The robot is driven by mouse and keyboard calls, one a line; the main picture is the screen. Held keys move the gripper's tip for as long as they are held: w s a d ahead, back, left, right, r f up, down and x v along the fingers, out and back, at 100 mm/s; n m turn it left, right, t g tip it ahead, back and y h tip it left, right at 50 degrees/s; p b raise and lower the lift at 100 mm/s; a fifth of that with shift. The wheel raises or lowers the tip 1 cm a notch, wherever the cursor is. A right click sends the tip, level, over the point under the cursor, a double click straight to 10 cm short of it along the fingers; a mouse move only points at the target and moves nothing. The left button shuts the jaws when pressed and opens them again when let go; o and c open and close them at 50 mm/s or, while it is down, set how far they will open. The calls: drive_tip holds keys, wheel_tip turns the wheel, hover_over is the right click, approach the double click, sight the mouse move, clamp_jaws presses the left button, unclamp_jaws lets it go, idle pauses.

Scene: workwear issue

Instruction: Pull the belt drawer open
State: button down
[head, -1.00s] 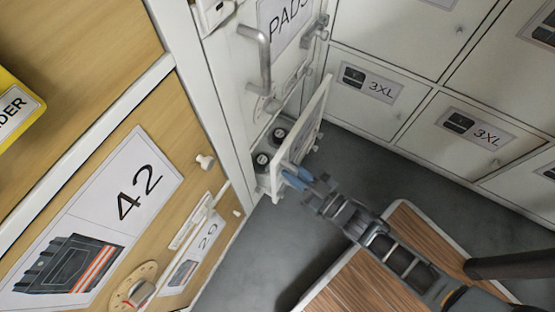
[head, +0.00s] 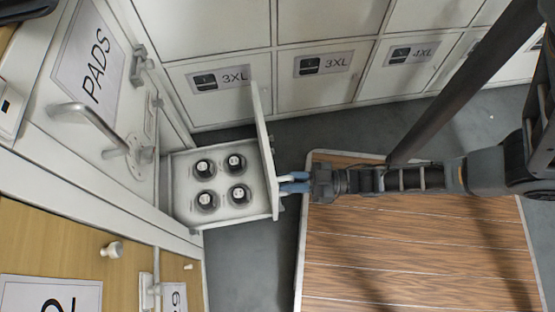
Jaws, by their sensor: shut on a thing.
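The belt drawer (head: 238,214) is a white drawer low in the white cabinet at the left of the head view. It stands well out of the cabinet, and several dark rolled belts (head: 205,200) sit in round holders inside it. Its tall front panel (head: 263,140) is seen nearly edge-on. My gripper (head: 287,183) has blue fingertips and is shut at the outer face of this panel, on the drawer's handle. The handle itself is mostly hidden by the fingers.
Above the drawer is a white PADS door (head: 92,75) with a grey bar handle (head: 88,122). A wood-slatted surface (head: 400,250) lies below my arm.

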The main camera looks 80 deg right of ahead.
drive_tip(key=shift+s+d, duration=0.1)
drive_tip(key=shift+s, duration=0.15)
drive_tip(key=c, duration=1.3)
unclamp_jaws()
drive_tip(key=shift+o, duration=0.2)
drive_tip(key=s, duration=0.7)
drive_tip(key=shift+s+d+p, duration=0.35)
drive_tip(key=shift+d+p, duration=0.1)
drive_tip(key=w+a+r+g+h, duration=0.1)
drive_tip(key=w+a+r, duration=0.2)
drive_tip(key=r, duration=0.7)
drive_tip(key=w+a+r+m+g, duration=0.1)
drive_tip(key=w+a+r, duration=0.15)
drive_tip(key=r, duration=0.75)
drive_tip(key=w+a+r+g+h, duration=0.1)
drive_tip(key=w+a+r, duration=0.25)
drive_tip(key=r, duration=0.65)
wheel_tip(320, 180, up, 29)
drive_tip(key=s+p, duration=0.1)
drive_tip(key=p, duration=2.8)
drive_tip(key=shift+a+p, duration=0.3)
